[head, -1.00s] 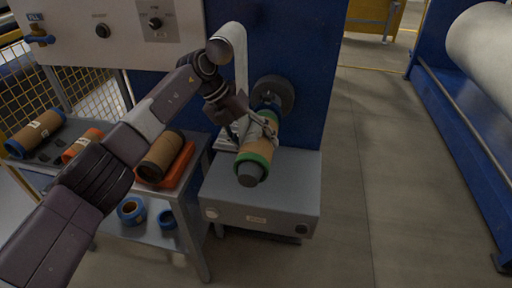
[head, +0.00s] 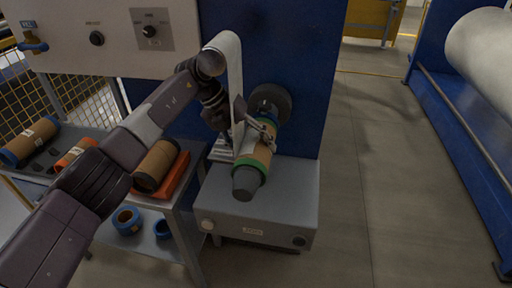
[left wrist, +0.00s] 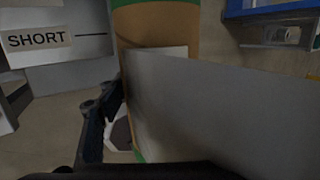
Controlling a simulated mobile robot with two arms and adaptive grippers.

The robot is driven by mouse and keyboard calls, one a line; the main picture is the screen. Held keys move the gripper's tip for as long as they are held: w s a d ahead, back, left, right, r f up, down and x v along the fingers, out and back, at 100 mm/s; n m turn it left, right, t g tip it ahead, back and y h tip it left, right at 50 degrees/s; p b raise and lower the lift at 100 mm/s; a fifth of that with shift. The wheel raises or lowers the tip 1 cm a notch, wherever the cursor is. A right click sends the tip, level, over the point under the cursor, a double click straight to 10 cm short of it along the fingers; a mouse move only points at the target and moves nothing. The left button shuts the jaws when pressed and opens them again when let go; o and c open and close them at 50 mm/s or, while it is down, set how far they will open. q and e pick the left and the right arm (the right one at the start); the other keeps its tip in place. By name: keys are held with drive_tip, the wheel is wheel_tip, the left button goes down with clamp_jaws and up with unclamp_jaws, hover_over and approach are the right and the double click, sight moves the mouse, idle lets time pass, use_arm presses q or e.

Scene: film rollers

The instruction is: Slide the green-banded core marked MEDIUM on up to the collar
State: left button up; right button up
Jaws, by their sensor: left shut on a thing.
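The green-banded brown core (head: 258,152) is around the grey spindle (head: 246,183), whose near end sticks out. The dark round collar (head: 268,98) is at the spindle's far end, against the blue machine. The core's far end is close to the collar; I cannot tell if they touch. My left gripper (head: 263,134) is shut on the core near its far half. The left wrist view shows the brown core (left wrist: 208,25) with green at both ends and part of a pale label. No MEDIUM lettering is readable. My right gripper is not in view.
A grey box (head: 265,205) stands below the spindle. To the left, a shelf cart holds a brown core (head: 157,162) on an orange tray (head: 178,178), other cores, and blue-banded rolls below. A SHORT label (left wrist: 35,40) shows in the wrist view. The floor right is clear.

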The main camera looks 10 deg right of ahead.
use_arm(q)
drive_tip(key=o, duration=1)
drive_tip(key=shift+w+r, duration=0.1)
drive_tip(key=shift+r, duration=0.05)
drive_tip(key=o, duration=0.5)
